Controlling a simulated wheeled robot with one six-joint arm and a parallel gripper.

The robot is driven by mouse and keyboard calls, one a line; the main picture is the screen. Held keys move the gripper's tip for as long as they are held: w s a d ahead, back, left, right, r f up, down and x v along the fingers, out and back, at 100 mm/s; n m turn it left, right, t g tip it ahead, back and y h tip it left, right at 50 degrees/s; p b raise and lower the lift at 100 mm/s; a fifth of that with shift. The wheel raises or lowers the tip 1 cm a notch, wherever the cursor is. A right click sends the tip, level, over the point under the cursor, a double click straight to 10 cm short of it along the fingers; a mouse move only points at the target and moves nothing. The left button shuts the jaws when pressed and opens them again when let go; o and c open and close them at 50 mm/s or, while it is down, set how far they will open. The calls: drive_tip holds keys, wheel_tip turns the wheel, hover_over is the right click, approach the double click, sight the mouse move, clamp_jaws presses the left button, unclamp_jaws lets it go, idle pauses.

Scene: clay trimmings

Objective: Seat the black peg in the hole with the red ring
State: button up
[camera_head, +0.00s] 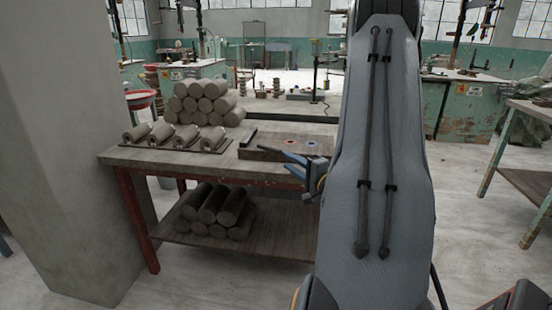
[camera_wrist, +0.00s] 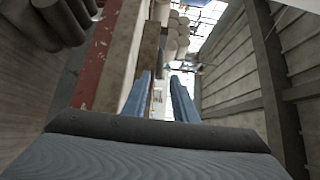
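A brown block (camera_head: 262,153) lies on the worktable in the head view. A red ring (camera_head: 290,141) and a blue ring (camera_head: 311,143) mark its top. My gripper (camera_head: 284,168) is in front of the table's front edge, near the block. Its two blue fingers are apart with nothing seen held between them. They also show spread in the wrist view (camera_wrist: 161,76). The holes' insides cannot be made out.
The worktable (camera_head: 125,156) carries a rack of clay rolls (camera_head: 175,138) and a stack of clay cylinders (camera_head: 203,104). More cylinders (camera_head: 215,207) lie on its lower shelf. A concrete pillar (camera_head: 55,130) stands at the left. Open floor lies in front.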

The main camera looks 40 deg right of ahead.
sight(273, 151)
drive_tip(key=w+b, duration=0.1)
drive_tip(key=w, duration=0.3)
drive_tip(key=shift+w+d+b, duration=0.15)
drive_tip(key=shift+w+b, duration=0.2)
drive_tip(key=shift+w+d+p, duration=0.15)
drive_tip(key=shift+w+p, duration=0.2)
drive_tip(key=shift+w, duration=0.75)
drive_tip(key=shift+c, duration=0.5)
clamp_jaws()
drive_tip(key=shift+r+p, duration=1.25)
drive_tip(key=shift+r, duration=0.1)
drive_tip(key=shift+f, duration=0.1)
drive_tip(key=s+r+p, duration=0.2)
drive_tip(key=s+p, duration=0.3)
drive_tip(key=s, duration=0.2)
drive_tip(key=s+a+r+p, duration=0.1)
drive_tip(key=s+r+p, duration=0.2)
drive_tip(key=s+p, duration=0.2)
drive_tip(key=shift+s, duration=1)
